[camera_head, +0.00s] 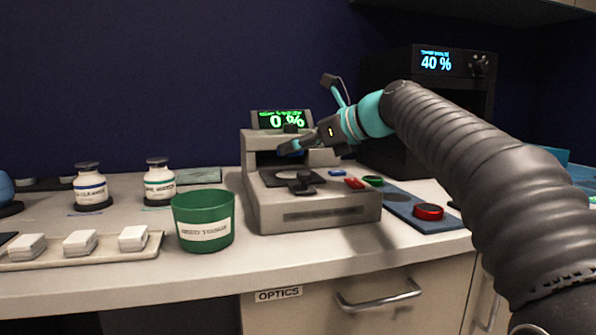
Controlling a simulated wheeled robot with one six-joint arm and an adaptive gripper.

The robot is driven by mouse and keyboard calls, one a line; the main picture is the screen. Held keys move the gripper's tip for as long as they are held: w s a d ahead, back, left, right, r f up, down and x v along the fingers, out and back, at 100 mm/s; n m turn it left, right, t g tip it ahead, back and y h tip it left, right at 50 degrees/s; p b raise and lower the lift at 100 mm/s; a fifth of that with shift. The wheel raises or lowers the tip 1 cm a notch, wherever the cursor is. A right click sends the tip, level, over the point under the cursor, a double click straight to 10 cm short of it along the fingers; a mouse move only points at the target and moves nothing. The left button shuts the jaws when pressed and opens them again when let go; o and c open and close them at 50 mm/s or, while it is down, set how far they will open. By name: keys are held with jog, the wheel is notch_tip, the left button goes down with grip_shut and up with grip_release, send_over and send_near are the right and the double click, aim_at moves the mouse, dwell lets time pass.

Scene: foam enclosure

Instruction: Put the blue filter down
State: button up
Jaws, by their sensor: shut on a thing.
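My gripper (297,147) reaches in from the right, over the grey optics instrument (310,213). It is shut on a small dark blue piece, the blue filter (290,151), and holds it above the instrument's deck, under the display. The fingers hide part of the filter.
A green bin (203,207), bottles and a tray (110,254) stand left.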

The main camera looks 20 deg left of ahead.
aim_at(279, 173)
jog(key=shift+f+b, duration=0.7)
jog(key=shift+f, duration=1.35)
jog(key=shift+f, duration=0.1)
jog(key=o, duration=1.2)
jog(key=shift+c, duration=0.2)
jog(key=shift+d+r, duration=0.1)
jog(key=shift+r, duration=0.1)
jog(key=v, duration=1.1)
jog(key=shift+s+d+r+p, duration=0.1)
jog(key=shift+s+d+p, duration=0.05)
jog(key=shift+d+p, duration=0.2)
